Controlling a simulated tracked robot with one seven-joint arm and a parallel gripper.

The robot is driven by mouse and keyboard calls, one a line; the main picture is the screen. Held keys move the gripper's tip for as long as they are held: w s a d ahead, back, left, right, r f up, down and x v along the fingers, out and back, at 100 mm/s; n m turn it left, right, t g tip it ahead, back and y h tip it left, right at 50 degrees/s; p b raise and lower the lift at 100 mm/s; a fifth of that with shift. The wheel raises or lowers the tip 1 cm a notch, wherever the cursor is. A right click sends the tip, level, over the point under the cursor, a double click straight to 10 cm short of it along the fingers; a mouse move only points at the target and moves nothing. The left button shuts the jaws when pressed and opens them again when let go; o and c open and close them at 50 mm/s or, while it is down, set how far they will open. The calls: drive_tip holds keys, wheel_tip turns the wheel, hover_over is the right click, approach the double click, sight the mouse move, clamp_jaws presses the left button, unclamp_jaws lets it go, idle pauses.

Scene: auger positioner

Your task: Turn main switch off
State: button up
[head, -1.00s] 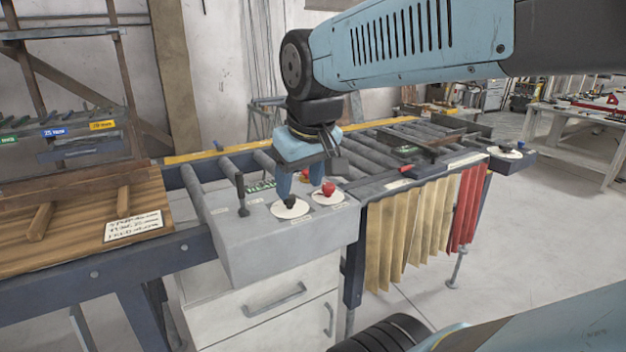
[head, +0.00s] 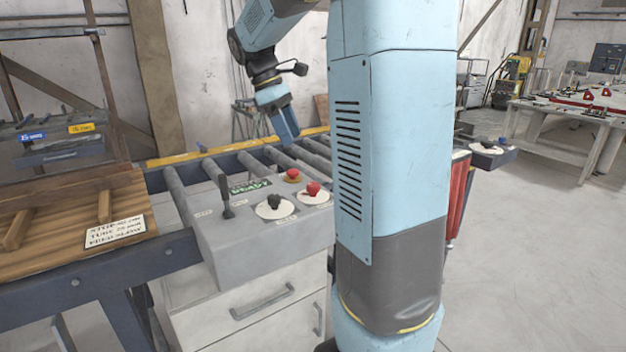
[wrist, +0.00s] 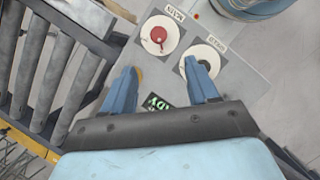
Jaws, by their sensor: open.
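The main switch (head: 313,189) is a red knob on a white round plate on the grey control box (head: 240,245). In the wrist view the red knob (wrist: 158,35) sits beside a label reading MAIN. A black knob (head: 273,203) on a similar white plate is next to it, and it also shows in the wrist view (wrist: 204,65). My gripper (head: 287,130) is raised above and behind the box, apart from both knobs. In the wrist view my gripper (wrist: 163,78) has its fingers spread and nothing between them. The red knob lies beyond the fingertips.
A black lever (head: 226,197), a green-lettered display (head: 250,186) and a red button on a yellow base (head: 293,175) are also on the box. Rollers (head: 205,174) run behind it. A wooden board (head: 70,215) lies left. My arm hides the box's right side.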

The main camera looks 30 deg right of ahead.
sight(313, 184)
drive_tip(key=x, duration=1.3)
drive_tip(key=shift+d+f, duration=0.3)
drive_tip(key=shift+f, duration=0.05)
